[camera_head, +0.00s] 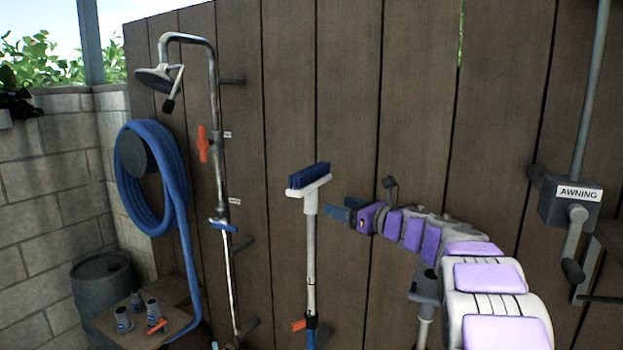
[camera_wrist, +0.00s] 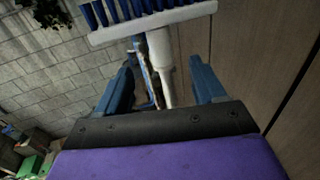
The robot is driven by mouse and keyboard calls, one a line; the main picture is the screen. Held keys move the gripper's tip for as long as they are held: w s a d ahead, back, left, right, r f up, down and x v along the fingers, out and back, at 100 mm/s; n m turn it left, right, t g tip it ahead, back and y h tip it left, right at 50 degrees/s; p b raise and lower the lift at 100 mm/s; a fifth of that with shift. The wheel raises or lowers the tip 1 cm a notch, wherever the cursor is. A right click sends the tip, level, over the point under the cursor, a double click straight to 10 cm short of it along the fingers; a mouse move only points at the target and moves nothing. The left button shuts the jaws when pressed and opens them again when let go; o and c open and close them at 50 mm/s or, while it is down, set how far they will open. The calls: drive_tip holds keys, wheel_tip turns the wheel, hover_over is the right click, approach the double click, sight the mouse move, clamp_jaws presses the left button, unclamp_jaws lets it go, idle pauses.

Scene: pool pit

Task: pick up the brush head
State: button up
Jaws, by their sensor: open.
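The brush head (camera_head: 309,181) has blue bristles facing up on a white base. It sits on top of an upright white pole (camera_head: 311,250) in front of the wooden fence. In the wrist view the brush head (camera_wrist: 150,22) crosses the top, and its white neck (camera_wrist: 160,60) shows between my fingers. My gripper (camera_head: 345,209) is open, its blue fingers pointing left toward the pole just below and right of the head. In the wrist view my gripper (camera_wrist: 165,80) has its fingers apart, with nothing visibly clamped.
A shower pipe (camera_head: 222,180) with an orange handle stands left of the pole. A blue hose (camera_head: 175,190) hangs coiled beside it. A barrel (camera_head: 103,285) and a low table with cups (camera_head: 152,311) stand lower left. An awning crank box (camera_head: 570,205) is at right.

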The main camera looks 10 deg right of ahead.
sight(316, 197)
drive_tip(key=p+x, duration=0.1)
drive_tip(key=x, duration=0.5)
drive_tip(key=shift+s+r, duration=0.1)
drive_tip(key=shift+r, duration=0.05)
drive_tip(key=shift+p+x, duration=1.45)
drive_tip(key=shift+x, duration=1.6)
drive_tip(key=shift+c, duration=0.2)
drive_tip(key=c, duration=1.2)
